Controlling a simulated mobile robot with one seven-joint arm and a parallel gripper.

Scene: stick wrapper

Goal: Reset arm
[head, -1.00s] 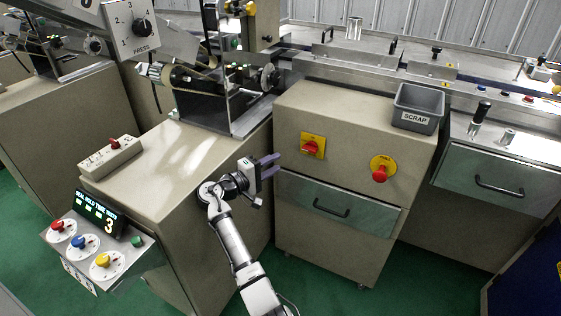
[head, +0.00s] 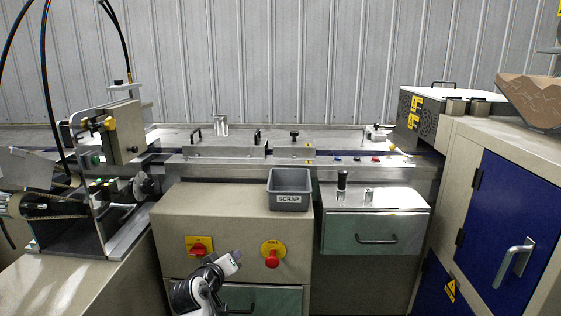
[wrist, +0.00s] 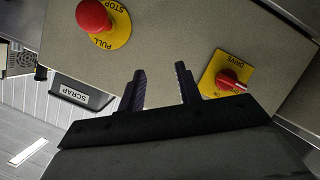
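My gripper (wrist: 160,88) shows in the wrist view with its two dark fingers apart and nothing between them. In the head view my gripper (head: 232,260) is low in the middle, in front of the beige cabinet (head: 230,215). The red stop knob (head: 271,257) on its yellow plate is just right of the gripper there. The red drive switch (head: 198,248) is to the left. In the wrist view the stop knob (wrist: 93,16) is at upper left and the drive switch (wrist: 230,80) at right, on either side of the fingers.
A grey scrap bin (head: 290,190) stands on the cabinet top. A drawer (head: 375,234) with a handle is to its right. A blue cabinet door (head: 497,215) is at far right. A roller machine (head: 85,205) stands at left. The metal conveyor runs along the back.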

